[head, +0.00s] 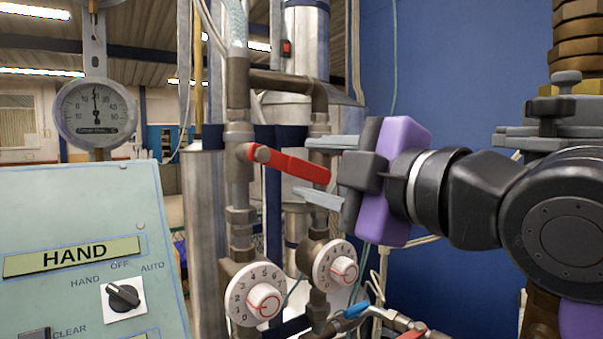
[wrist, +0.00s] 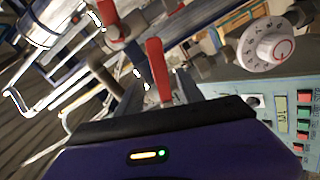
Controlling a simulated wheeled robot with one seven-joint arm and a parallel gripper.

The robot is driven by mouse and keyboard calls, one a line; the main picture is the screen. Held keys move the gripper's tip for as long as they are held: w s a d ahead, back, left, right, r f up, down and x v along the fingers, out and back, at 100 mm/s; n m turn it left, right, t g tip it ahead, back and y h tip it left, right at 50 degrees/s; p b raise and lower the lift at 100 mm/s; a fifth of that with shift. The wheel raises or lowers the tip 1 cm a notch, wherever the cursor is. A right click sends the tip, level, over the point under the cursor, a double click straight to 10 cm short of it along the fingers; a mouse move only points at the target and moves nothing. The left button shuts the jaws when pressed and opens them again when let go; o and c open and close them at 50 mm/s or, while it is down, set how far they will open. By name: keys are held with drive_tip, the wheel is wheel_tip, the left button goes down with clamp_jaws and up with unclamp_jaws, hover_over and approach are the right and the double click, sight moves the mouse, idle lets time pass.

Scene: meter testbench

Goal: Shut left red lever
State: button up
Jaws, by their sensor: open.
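The left red lever (head: 297,167) is on the left vertical pipe, its pivot at the pipe and its handle pointing right and slightly down. My gripper (head: 325,170) is open at the handle's free end, one finger above it and one below. In the wrist view the red lever (wrist: 158,70) stands between the two fingers of my gripper (wrist: 158,92). Gaps show beside the handle in the head view; whether a finger touches it I cannot tell.
White numbered dials (head: 256,294) and (head: 335,267) sit below the lever. A blue handle (head: 357,310) and another red handle (head: 412,334) are at the bottom. A control panel (head: 80,220) stands at left, a pressure gauge (head: 96,112) behind it.

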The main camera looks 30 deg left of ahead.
drive_tip(key=shift+v, duration=1.8)
